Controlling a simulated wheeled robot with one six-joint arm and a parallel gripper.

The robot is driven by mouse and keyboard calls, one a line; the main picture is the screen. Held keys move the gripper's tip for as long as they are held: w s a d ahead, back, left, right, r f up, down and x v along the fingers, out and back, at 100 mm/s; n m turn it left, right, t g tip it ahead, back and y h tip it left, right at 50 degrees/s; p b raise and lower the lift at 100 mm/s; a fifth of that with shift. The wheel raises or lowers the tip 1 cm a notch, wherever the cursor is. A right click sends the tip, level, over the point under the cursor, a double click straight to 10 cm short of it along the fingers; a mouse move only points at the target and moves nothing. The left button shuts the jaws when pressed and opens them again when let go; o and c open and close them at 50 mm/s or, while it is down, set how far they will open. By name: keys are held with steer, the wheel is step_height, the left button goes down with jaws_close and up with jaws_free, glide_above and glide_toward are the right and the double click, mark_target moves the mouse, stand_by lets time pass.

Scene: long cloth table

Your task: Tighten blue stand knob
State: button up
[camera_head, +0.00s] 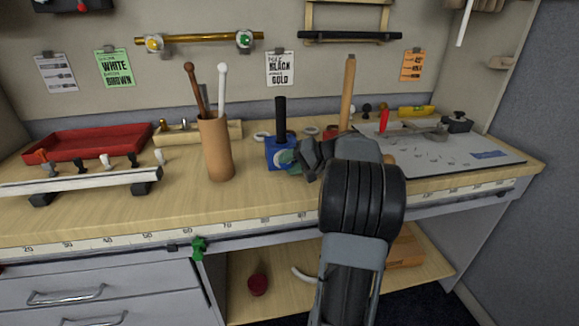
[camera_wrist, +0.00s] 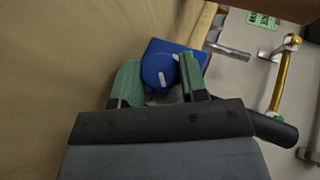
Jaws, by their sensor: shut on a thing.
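The blue stand (camera_head: 272,152) is a small blue block on the workbench, with a dark upright post (camera_head: 281,116). Its round blue knob (camera_wrist: 157,70), with a white pointer mark, faces my wrist camera. My gripper (camera_wrist: 160,82) is shut on the knob, with one green fingertip on each side of it. In the head view my gripper (camera_head: 291,160) reaches the stand from the right and covers part of it. The blue block (camera_wrist: 178,52) shows behind the knob in the wrist view.
A brown cylinder (camera_head: 216,150) holding two sticks stands just left of the stand. A wooden rod (camera_head: 347,92) rises behind my arm. A red tray (camera_head: 88,143) and a white rail (camera_head: 80,181) are at left, a grey board (camera_head: 450,146) at right. The front bench top is mostly clear.

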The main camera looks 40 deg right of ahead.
steer(key=shift+y, duration=0.3)
stand_by(0.4)
steer(key=o, duration=0.9)
steer(key=shift+f, duration=0.1)
